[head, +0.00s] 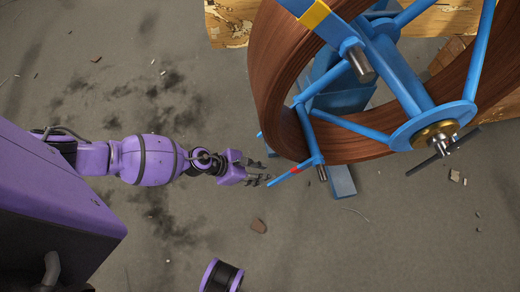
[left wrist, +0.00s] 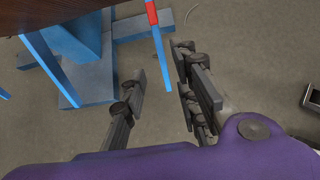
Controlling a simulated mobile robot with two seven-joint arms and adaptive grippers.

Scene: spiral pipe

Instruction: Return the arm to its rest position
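My left arm reaches in from the left in the head view, purple and stretched out to the right. Its gripper (head: 258,181) is beside the lower left of a large spool of brown pipe (head: 277,75) on a blue frame (head: 390,70). In the left wrist view the gripper's dark fingers (left wrist: 161,68) stand apart. A thin blue rod with a red band (left wrist: 153,25) shows between and beyond the fingertips; I cannot tell whether they touch it. The same rod (head: 287,176) sticks out from the frame in the head view. My right gripper is not in view.
The blue stand's foot (head: 342,182) rests on the grey floor below the spool. Wooden boards (head: 228,24) lie at the top. The floor left of the spool is mostly clear.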

